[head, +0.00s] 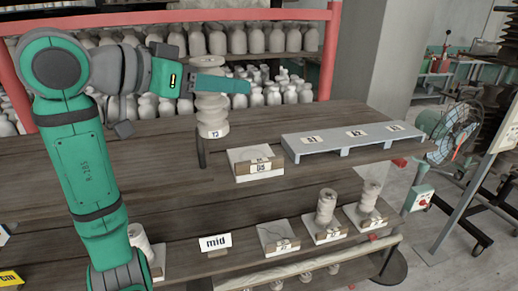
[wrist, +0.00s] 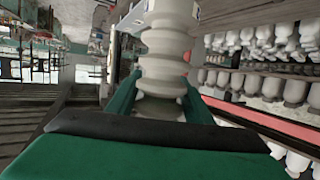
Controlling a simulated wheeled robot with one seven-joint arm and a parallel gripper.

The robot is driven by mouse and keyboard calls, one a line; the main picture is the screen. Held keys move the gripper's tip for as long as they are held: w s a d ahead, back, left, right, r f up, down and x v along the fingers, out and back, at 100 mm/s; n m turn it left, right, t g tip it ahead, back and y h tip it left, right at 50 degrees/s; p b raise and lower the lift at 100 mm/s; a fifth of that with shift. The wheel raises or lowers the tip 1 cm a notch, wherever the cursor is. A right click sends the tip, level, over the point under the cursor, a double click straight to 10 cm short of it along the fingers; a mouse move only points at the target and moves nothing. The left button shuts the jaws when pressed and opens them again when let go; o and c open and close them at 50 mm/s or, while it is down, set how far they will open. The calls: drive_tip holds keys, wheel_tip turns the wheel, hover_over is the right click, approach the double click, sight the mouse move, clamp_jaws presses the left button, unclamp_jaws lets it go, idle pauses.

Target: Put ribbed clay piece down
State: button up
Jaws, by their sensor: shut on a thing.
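The ribbed clay piece (head: 212,110) is pale, with stacked round ridges and a small tag near its base that seems to read Y3. My gripper (head: 222,85) is shut on it around its upper part, and the piece hangs upright in the head view. Whether its base touches the wooden table or is a little above it, I cannot tell. In the wrist view the ribbed piece (wrist: 165,60) stands between my two green fingers (wrist: 160,105); its far end runs out of the top of the picture.
A pale block tagged G5 (head: 256,170) and a long grey riser (head: 350,140) with several tags stand right of the piece. In front, ribbed pieces (head: 325,208) stand on tagged blocks; one block (head: 278,232) is bare. A "mid" sign (head: 215,242) stands nearby. Shelved bottles (head: 250,40) fill the back.

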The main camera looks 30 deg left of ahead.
drive_tip(key=shift+w+a+f, duration=0.1)
drive_tip(key=shift+w+f, duration=3.05)
drive_tip(key=shift+w, duration=0.2)
drive_tip(key=shift+w+a+f, duration=0.1)
drive_tip(key=shift+w+f, duration=3)
drive_tip(key=shift+w, duration=0.25)
drive_tip(key=shift+f, duration=0.1)
drive_tip(key=o, duration=1.5)
drive_tip(key=shift+f, duration=0.1)
